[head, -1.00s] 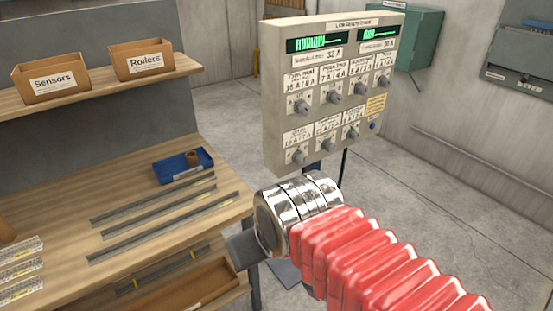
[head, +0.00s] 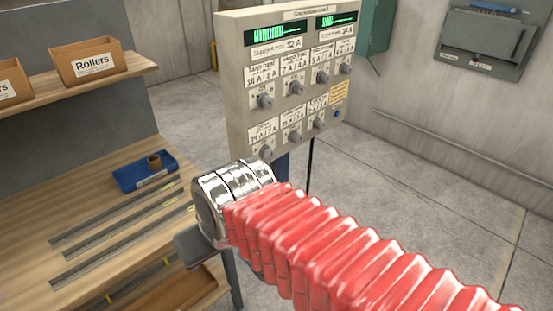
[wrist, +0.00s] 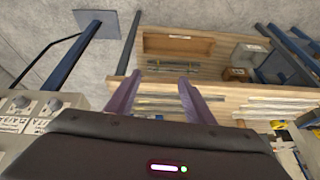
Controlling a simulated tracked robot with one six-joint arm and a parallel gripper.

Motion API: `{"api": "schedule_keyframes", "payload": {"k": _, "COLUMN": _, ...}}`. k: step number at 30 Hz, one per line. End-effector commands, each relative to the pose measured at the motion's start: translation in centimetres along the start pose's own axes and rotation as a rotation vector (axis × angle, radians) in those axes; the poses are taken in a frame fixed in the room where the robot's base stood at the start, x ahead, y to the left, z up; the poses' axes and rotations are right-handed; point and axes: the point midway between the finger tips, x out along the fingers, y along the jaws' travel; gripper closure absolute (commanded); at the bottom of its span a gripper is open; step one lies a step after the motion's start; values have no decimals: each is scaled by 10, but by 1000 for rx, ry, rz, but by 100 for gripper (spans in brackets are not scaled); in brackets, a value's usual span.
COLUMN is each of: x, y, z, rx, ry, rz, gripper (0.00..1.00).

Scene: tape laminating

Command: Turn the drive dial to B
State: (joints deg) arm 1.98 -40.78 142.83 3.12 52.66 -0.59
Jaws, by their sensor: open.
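A beige control panel (head: 238,85) stands beyond my arm in the head view, with two green displays and two rows of grey dials. The upper row includes dials at the left (head: 265,101) and further right (head: 296,88); the lower row begins with another dial (head: 267,153). The dial labels are too small to read surely, so I cannot tell which is the drive dial. My gripper (wrist: 160,80) shows two spread fingers with nothing between them in the wrist view. It is apart from the panel, whose edge and dials (wrist: 50,108) show at the left there.
A wooden workbench (head: 40,215) is at the left, with metal strips and a blue tray (head: 145,172). A shelf above holds a box marked Rollers (head: 88,62). A grey wall box (head: 490,38) hangs at the right. The concrete floor right of the panel is clear.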

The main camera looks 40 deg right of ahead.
Motion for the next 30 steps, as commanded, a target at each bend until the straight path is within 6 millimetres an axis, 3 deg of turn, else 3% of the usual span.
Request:
{"api": "schedule_keyframes", "payload": {"k": 8, "x": 34, "y": -6, "z": 10, "rx": 251, "ry": -189, "rz": -138, "gripper": 52}}
{"api": "schedule_keyframes", "payload": {"k": 14, "x": 54, "y": -7, "z": 4, "rx": 481, "ry": -295, "rz": -285, "gripper": 52}}
{"api": "schedule_keyframes", "payload": {"k": 23, "x": 79, "y": 9, "z": -27, "rx": 841, "ry": -355, "rz": -537, "gripper": 52}}
{"api": "schedule_keyframes", "payload": {"k": 30, "x": 95, "y": 50, "z": -63, "rx": 1137, "ry": -305, "rz": -751, "gripper": 52}}
